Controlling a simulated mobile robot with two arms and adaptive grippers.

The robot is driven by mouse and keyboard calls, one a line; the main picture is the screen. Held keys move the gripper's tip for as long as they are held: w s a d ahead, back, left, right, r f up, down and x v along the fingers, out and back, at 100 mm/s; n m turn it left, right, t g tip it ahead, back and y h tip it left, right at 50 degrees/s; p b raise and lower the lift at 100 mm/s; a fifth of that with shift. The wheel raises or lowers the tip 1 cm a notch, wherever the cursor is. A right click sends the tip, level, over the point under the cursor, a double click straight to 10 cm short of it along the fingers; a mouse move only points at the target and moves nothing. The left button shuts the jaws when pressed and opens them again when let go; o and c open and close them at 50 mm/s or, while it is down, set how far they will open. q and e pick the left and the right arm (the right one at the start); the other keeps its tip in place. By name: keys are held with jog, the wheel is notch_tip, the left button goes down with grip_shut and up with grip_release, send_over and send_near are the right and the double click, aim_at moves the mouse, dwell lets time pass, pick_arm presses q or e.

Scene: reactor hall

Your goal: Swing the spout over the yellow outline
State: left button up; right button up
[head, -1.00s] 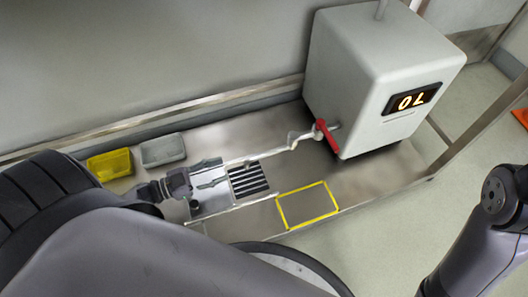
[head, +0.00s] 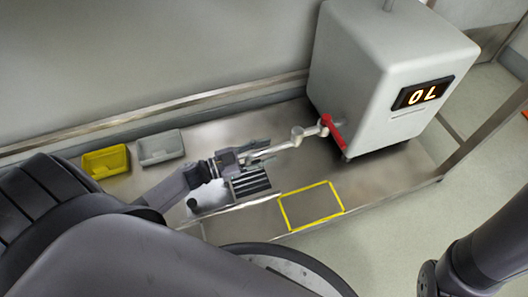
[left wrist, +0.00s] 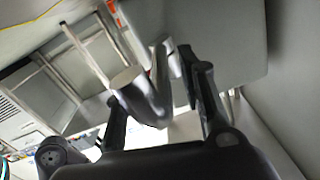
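The spout (head: 297,136) is a pale jointed metal pipe. It comes out of the white machine (head: 350,75) beside a red lever (head: 333,132) and points left over the steel counter. My left gripper (head: 262,150) is at the spout's free end in the head view. In the left wrist view the rounded spout end (left wrist: 140,95) lies between the two spread fingers; I cannot tell whether either touches it. The yellow outline (head: 305,188) is a rectangle on the counter, right of and nearer than the spout's end. My right gripper is out of view.
A slotted grate (head: 250,185) lies under my left gripper. A yellow tray (head: 105,162) and a grey tray (head: 160,148) stand at the back left by the wall. The counter inside the outline is bare. The machine has a lit display (head: 423,93).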

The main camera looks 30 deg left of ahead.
pick_arm(q)
jog(key=shift+c, duration=0.2)
grip_shut()
dwell(0.6)
